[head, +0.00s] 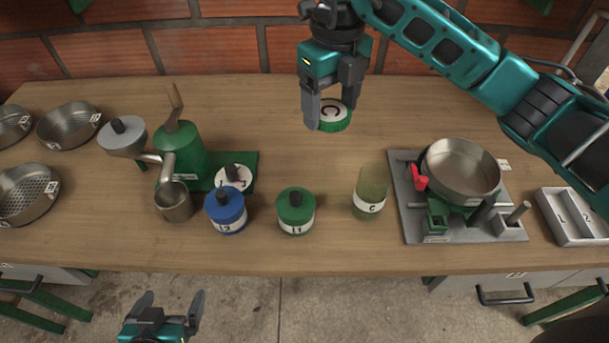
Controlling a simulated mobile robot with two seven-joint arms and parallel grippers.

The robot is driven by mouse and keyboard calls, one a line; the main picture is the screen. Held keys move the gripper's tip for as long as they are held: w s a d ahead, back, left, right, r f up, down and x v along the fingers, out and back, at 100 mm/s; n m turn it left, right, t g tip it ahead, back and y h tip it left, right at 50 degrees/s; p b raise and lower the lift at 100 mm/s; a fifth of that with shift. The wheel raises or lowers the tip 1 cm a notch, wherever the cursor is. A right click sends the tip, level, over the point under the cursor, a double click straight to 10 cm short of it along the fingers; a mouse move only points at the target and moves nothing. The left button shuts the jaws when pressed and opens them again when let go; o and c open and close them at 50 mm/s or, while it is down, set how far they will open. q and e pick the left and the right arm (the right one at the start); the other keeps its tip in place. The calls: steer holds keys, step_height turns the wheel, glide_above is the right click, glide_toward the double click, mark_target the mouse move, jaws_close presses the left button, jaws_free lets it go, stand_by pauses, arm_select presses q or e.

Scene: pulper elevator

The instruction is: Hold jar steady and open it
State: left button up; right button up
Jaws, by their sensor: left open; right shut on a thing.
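The jar (371,183) marked C is a green see-through jar with a white label. It stands upright on the table, right of centre, with no lid on it. Its lid (333,116), white on top with a C and a green rim, is in my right gripper (331,106). That gripper is shut on the lid and holds it up and to the left of the jar, apart from it. My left gripper (172,296) is open and empty, low in front of the table's front edge, far from the jar.
Left of the jar stand a green lidded jar (295,214), a blue jar (228,216) and a green pulper (180,147) with a metal cup (175,204). To the right is a grey stand with a metal pan (461,170). The table's back middle is clear.

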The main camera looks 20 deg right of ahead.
mark_target(324, 189)
step_height(324, 189, down, 19)
steer(key=shift+s+f, duration=0.1)
stand_by(0.3)
steer(key=shift+f+b, duration=0.2)
steer(key=shift+b, duration=0.15)
steer(key=o, duration=0.9)
steer(key=shift+r, duration=0.1)
